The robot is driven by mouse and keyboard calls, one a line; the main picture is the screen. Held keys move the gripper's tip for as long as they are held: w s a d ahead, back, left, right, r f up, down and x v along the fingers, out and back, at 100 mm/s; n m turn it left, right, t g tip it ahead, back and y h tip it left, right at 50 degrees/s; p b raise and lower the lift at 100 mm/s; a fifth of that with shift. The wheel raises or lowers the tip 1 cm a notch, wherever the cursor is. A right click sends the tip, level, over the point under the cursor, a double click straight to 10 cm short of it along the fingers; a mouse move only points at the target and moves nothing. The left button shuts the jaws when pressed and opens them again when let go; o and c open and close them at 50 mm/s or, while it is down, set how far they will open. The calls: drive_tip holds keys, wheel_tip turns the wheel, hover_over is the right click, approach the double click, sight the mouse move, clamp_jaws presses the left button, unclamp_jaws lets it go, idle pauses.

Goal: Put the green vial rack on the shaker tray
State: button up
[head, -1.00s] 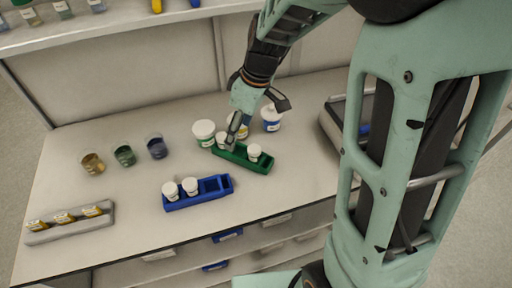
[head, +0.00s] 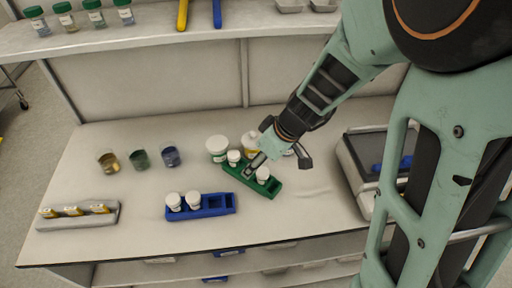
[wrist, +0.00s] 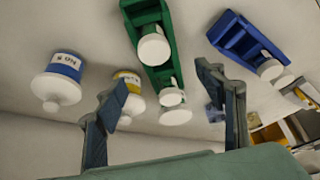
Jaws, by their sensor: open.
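The green vial rack (head: 236,174) stands on the bench, with white-capped vials at both ends and an empty slot between them. It also shows in the wrist view (wrist: 153,73), running away between my fingers. My gripper (head: 252,170) is over the middle of the rack in the head view. In the wrist view my gripper (wrist: 165,100) has its fingers spread apart with nothing held; whether they touch the rack cannot be told. The shaker tray (head: 368,148) is at the right of the bench, partly hidden by my arm, with a blue item (head: 404,162) on it.
A blue rack (head: 215,211) with two vials stands in front of the green one. White-lidded jars (head: 217,146) stand close behind. Small coloured beakers (head: 140,159) and a grey holder (head: 80,220) are at left. Bare bench lies between green rack and shaker.

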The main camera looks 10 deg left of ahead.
sight(254, 175)
drive_tip(key=shift+x, duration=0.85)
drive_tip(key=x, duration=0.2)
drive_tip(key=b+x, duration=0.1)
drive_tip(key=x, duration=0.1)
drive_tip(key=shift+s+d+f, duration=0.25)
drive_tip(key=shift+s+f, duration=0.05)
drive_tip(key=shift+w+a+f, duration=0.2)
drive_tip(key=shift+a+f, duration=0.05)
drive_tip(key=shift+f, duration=0.25)
drive_tip(key=shift+c, duration=0.2)
drive_tip(key=c, duration=1.4)
drive_tip(key=shift+r, duration=0.1)
drive_tip(key=shift+r, duration=0.1)
